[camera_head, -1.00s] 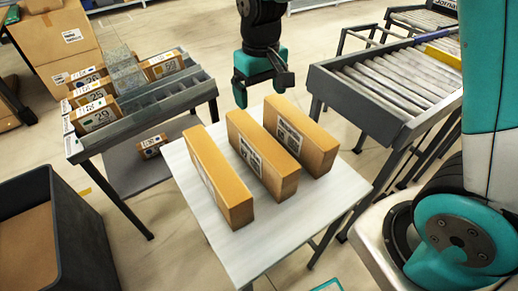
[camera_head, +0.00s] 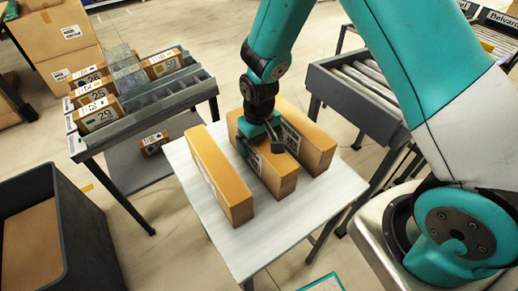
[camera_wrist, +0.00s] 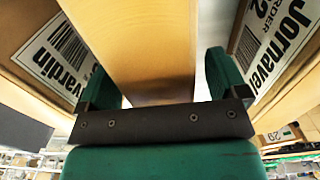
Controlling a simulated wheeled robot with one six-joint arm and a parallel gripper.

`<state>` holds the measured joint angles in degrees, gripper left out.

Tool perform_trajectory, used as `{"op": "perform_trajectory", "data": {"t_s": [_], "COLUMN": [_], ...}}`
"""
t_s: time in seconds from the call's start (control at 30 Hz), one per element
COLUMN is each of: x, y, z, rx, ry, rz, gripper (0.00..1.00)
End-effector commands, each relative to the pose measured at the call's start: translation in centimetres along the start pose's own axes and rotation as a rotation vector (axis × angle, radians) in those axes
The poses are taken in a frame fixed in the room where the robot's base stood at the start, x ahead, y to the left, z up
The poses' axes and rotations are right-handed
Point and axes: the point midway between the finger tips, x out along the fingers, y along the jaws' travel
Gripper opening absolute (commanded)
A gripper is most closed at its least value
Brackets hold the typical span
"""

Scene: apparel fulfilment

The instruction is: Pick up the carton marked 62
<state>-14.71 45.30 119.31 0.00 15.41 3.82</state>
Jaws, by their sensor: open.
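Three brown cartons stand side by side on a white table (camera_head: 315,203): a left one (camera_head: 220,175), a middle one (camera_head: 278,180) and a right one (camera_head: 318,150). My gripper (camera_head: 262,143) is over the middle carton, jaws open. In the wrist view, the green fingers (camera_wrist: 163,85) lie on either side of a plain carton (camera_wrist: 140,40), with no clear grip on it. Of the flanking labels, one (camera_wrist: 55,50) ends in "vardin"; the other (camera_wrist: 280,35) reads "Jornavel" with an order number ending in 2. I cannot read 62 in full on any carton.
A roller rack (camera_head: 180,100) with several small labelled cartons stands at the left. A dark bin (camera_head: 85,235) is at the lower left. A roller conveyor (camera_head: 340,100) stands behind the table at the right. The neighbouring cartons are close to my fingers.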

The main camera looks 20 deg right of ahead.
Motion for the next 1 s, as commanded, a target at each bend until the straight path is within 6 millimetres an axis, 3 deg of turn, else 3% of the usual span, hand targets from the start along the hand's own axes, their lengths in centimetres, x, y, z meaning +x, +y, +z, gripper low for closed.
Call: {"op": "perform_trajectory", "data": {"t_s": [0.3,0.6,1.0], "x": [0.73,0.7,-0.15], "y": [0.03,0.03,0.03], "z": [-0.01,0.0,-0.1], "rx": [0.0,0.0,0.0], "ry": [0.001,0.0,0.003], "rz": [0.0,0.0,0.0], "gripper": [0.92,0.23,0.21]}}
